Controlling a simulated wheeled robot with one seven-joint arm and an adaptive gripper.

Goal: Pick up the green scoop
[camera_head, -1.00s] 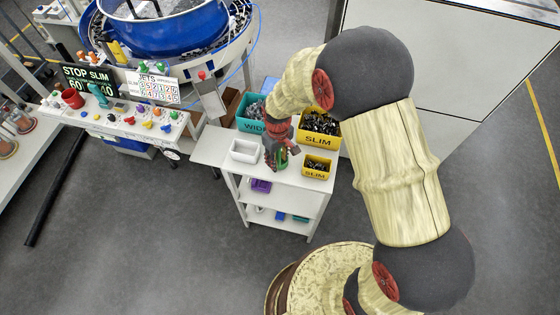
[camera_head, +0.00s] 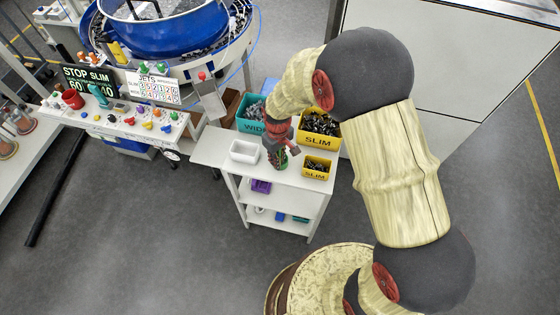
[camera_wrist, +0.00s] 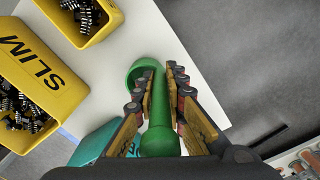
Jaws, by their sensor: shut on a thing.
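The green scoop (camera_wrist: 158,112) lies between the fingers of my gripper (camera_wrist: 158,92) in the wrist view. Its round bowl is at the top and its handle runs down toward the palm. The fingers are closed on the handle from both sides. In the head view my gripper (camera_head: 277,156) is over the white cart top, and a small part of the green scoop (camera_head: 282,161) shows beside the fingers. I cannot tell whether the scoop touches the cart top.
A white tray (camera_head: 244,145) stands left of my gripper on the cart (camera_head: 225,163). A large yellow SLIM bin (camera_head: 318,142), a small yellow SLIM bin (camera_head: 316,175) and a teal WIDE bin (camera_head: 251,126) stand close around. The front cart edge is near.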

